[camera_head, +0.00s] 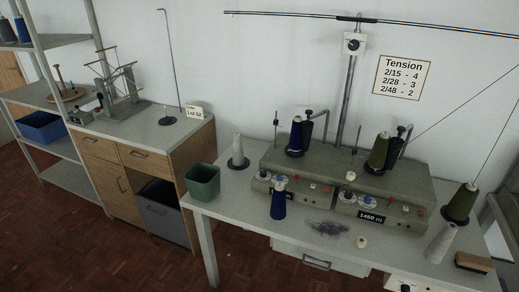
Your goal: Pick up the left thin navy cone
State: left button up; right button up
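One navy cone (278,201) stands upright on the table in front of the grey winding machine (330,174). Another navy cone (296,134) stands on top of the machine at its left side. More blue or navy cones sit on the upper shelf at the far left: one at the picture edge (7,31) and one just right of it (22,29), partly cut off or behind a post. Neither of my grippers shows in this view, and nothing is seen holding any cone.
The grey table (232,215) also carries a green bin (203,182), a pale cone (238,150), a grey lint patch (327,228), a white cone (440,243) and a brush (474,262). Olive cones (379,150) stand at right. A wooden cabinet (135,155) stands left.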

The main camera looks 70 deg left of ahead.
aim_at(238, 157)
jog(key=u, duration=2.65)
jog(key=i+j+z, duration=0.4)
jog(key=j, duration=0.25)
jog(key=i, duration=0.1)
